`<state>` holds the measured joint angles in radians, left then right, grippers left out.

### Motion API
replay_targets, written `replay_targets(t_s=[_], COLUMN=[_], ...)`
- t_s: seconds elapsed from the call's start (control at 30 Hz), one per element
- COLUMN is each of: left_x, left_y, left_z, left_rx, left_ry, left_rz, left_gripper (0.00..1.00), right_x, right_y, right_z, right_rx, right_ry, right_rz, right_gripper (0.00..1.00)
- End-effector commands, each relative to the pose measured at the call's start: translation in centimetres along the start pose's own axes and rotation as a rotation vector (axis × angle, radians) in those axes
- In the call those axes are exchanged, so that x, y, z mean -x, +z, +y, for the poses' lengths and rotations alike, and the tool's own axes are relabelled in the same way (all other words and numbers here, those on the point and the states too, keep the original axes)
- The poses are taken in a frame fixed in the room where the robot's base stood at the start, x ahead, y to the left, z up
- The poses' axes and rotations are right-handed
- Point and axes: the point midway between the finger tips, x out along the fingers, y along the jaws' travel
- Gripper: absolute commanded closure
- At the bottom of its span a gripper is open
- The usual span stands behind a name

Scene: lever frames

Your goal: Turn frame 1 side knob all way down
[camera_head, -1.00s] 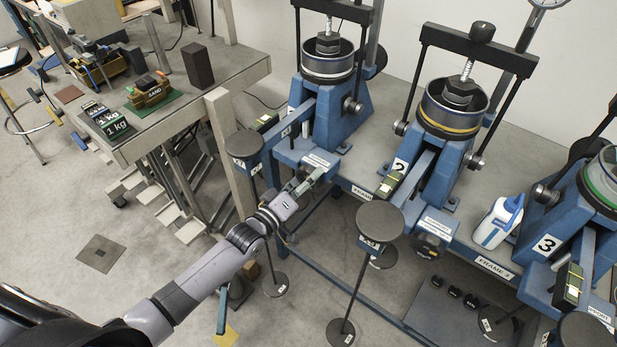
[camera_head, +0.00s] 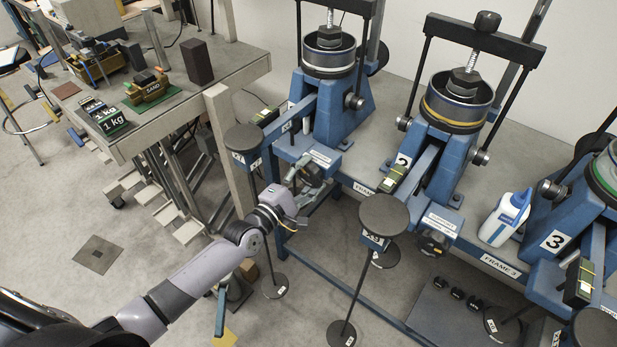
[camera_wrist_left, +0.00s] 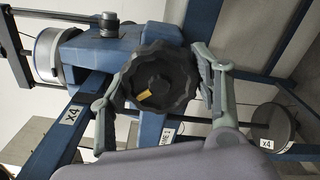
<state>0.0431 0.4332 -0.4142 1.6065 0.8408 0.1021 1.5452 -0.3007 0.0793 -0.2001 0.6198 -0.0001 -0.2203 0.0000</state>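Frame 1 (camera_head: 341,108) is the blue lever frame at the left end of the long bench. Its side knob (camera_head: 312,172) is dark and round, below the blue beam. In the left wrist view the knob (camera_wrist_left: 158,82) is black and scalloped, with a yellow mark on its face at lower left. My left gripper (camera_head: 300,180) is at this knob. In the wrist view its two fingers (camera_wrist_left: 160,88) stand on opposite sides of the knob, close against its rim. Whether both press on it is not clear. My right gripper is not in view.
A round-topped weight hanger (camera_head: 244,140) stands just left of the knob, and another hanger (camera_head: 384,215) stands to the right. Frame 2 (camera_head: 447,143) and frame 3 (camera_head: 565,215) stand along the bench. A white and blue bottle (camera_head: 505,219) stands between them.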

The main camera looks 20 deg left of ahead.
Motion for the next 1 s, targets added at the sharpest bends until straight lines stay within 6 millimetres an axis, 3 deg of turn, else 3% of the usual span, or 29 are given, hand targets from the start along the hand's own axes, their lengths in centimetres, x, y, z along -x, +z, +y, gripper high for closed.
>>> replay_targets(t_s=[0.03,0.27,0.57,1.0], left_x=[-0.3,-0.2,0.1,5.0], left_y=[0.1,0.1,0.0,0.0], left_z=[0.8,0.5,0.3,0.2], left_rx=[-0.003,-0.01,-0.013,-0.015], left_ry=[0.016,0.01,0.005,0.003], left_rz=[-0.002,-0.001,0.0,0.0], left_gripper=[0.39,0.25,0.25,0.25], right_x=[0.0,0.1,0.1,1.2], right_y=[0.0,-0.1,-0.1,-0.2], right_z=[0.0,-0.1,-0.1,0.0], right_rx=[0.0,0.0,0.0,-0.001], right_ry=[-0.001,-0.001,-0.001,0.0], right_rz=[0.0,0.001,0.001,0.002], right_gripper=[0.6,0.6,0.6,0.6])
